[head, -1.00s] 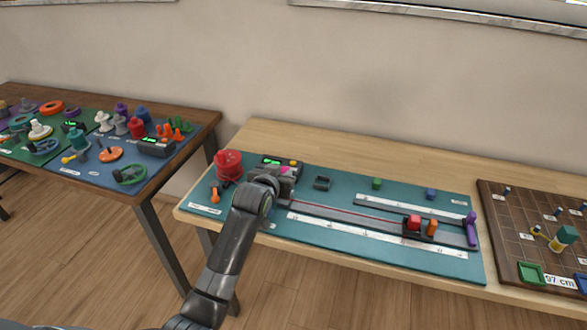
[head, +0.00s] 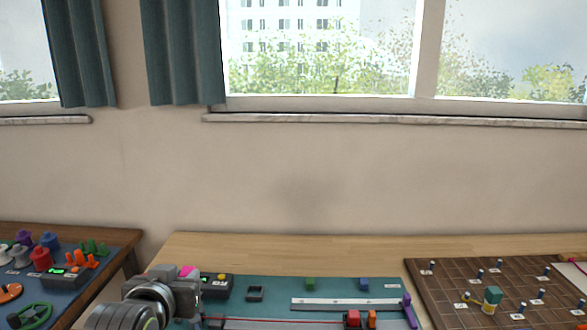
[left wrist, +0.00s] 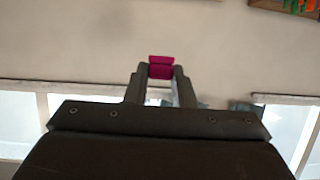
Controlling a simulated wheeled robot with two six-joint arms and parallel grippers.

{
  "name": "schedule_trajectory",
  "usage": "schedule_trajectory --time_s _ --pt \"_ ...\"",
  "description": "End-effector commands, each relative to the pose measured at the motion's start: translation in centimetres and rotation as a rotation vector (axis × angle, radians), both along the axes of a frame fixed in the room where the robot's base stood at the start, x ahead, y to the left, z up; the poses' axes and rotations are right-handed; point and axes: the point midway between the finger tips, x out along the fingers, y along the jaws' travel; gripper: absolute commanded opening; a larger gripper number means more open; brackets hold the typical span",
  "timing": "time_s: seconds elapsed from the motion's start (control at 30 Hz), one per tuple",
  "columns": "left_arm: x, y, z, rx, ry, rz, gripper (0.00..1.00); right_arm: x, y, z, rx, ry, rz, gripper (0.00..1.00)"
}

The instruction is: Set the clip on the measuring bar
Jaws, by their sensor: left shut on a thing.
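The magenta clip (head: 188,271) is between the fingertips of my left gripper (head: 180,278). It also shows in the left wrist view (left wrist: 161,68), gripped by both fingers. In the head view the gripper is in front of the left end of the teal mat, beside the display box. A white graduated bar (head: 345,303) lies on the mat to the right, apart from the clip. A second graduated strip at the bottom edge is mostly cut off. My right gripper is not in view.
A display box (head: 215,286), a dark small frame (head: 255,293), a green block (head: 310,284) and a blue block (head: 364,284) are on the mat. A brown pegboard (head: 450,285) lies beyond.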

Motion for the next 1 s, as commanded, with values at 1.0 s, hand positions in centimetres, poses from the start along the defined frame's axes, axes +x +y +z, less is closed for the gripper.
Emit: schedule_trajectory --time_s 1.0 --pt "11.5 0.3 -10.7 0.01 0.008 -0.028 0.01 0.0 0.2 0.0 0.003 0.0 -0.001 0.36"
